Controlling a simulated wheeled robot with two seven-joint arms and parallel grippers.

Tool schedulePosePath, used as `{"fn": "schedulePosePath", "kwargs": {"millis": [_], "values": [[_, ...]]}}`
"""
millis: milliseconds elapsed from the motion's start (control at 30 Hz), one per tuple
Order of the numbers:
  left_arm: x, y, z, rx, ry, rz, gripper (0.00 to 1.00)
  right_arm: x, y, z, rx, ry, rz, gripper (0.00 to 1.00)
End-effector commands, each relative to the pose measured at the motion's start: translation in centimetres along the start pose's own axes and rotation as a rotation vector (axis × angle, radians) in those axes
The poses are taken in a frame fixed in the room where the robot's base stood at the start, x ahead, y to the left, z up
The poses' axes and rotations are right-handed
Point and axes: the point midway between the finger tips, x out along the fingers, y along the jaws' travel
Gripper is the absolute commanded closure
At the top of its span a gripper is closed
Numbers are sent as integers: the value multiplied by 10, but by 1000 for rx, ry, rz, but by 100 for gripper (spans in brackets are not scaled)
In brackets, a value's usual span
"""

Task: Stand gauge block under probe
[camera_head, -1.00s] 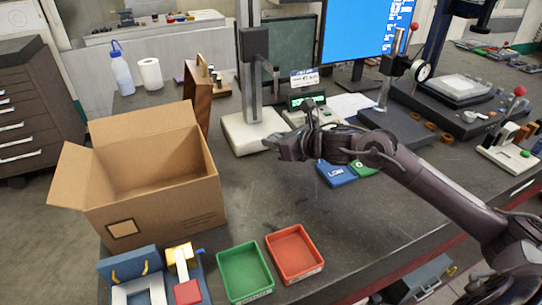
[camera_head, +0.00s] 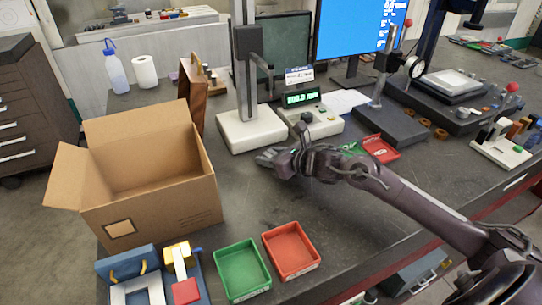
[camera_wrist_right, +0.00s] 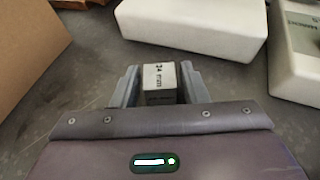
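A small grey gauge block (camera_wrist_right: 160,84) with dark "mm" lettering sits between the fingers of my right gripper (camera_wrist_right: 160,88) in the right wrist view. The fingers appear shut on its sides. In the head view the right gripper (camera_head: 268,158) is low over the table, just in front of the white base (camera_head: 252,132) of the tall gauge stand. The stand's column (camera_head: 243,85) carries a dark carriage (camera_head: 248,42), with the thin probe (camera_head: 270,79) hanging at its right. The block cannot be made out in the head view. My left gripper is out of view.
An open cardboard box (camera_head: 150,205) stands left. Green (camera_head: 243,268) and red (camera_head: 290,250) trays lie in front. The table front of my gripper is clear.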

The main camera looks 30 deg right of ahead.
Motion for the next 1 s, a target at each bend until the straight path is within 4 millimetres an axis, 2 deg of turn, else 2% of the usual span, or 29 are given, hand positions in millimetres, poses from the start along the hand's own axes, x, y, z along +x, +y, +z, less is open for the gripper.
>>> {"fn": "schedulePosePath", "kwargs": {"millis": [467,700,1000], "values": [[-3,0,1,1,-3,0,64,-4,-1,1,0,2,-1,51],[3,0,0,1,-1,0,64,-36,0,-1,-4,5,0,51],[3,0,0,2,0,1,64,-66,1,0,2,4,2,51]]}}
